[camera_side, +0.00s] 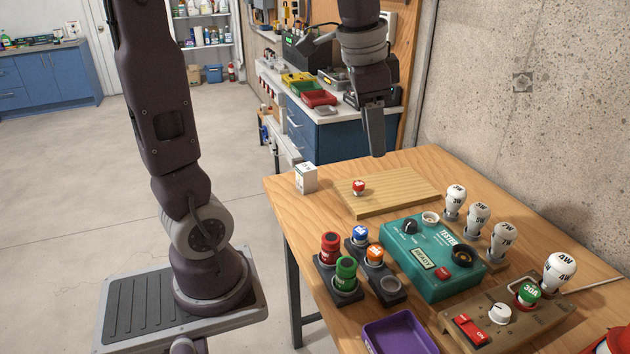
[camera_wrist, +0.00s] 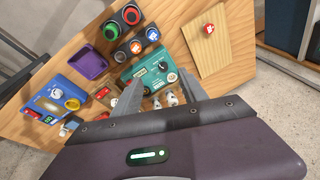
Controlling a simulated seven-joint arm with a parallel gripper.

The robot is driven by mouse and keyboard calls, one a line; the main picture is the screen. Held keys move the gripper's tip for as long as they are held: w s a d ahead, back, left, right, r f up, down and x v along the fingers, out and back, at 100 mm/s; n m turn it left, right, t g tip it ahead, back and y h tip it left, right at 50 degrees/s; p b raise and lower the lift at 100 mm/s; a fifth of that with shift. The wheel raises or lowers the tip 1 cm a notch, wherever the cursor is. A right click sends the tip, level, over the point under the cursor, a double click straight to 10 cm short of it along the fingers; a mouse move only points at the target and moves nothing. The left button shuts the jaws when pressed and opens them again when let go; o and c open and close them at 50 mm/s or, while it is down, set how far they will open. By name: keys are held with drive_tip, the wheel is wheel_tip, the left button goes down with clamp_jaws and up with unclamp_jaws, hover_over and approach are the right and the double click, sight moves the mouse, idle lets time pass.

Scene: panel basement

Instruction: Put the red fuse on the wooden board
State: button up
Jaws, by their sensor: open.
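A small red fuse (camera_side: 358,187) with a pale base stands on the wooden board (camera_side: 400,192). In the wrist view the red fuse (camera_wrist: 209,29) shows near one end of the board (camera_wrist: 208,62). My gripper (camera_side: 376,150) is open and empty, above and behind the board in the side view, apart from the fuse. In the wrist view its two fingers (camera_wrist: 157,82) are spread, with the green tester behind them. The side view shows the fingers overlapping.
A white box (camera_side: 306,178) stands left of the board. The green tester (camera_side: 432,258), several bulbs (camera_side: 477,218), a rack with blue and orange fuses (camera_side: 374,262), larger red and green fuses (camera_side: 339,262) and a purple tray (camera_side: 398,335) crowd the front. A concrete wall (camera_side: 540,130) borders the right.

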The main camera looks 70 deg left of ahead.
drive_tip(key=s+d+f+n+t, duration=0.1)
drive_tip(key=s+d+n, duration=0.1)
drive_tip(key=s+d, duration=0.2)
drive_tip(key=s+d+f+n+t+h, duration=0.1)
drive_tip(key=s+d, duration=0.4)
drive_tip(key=s, duration=0.6)
drive_tip(key=shift+f+n+t, duration=0.4)
drive_tip(key=shift+f, duration=0.15)
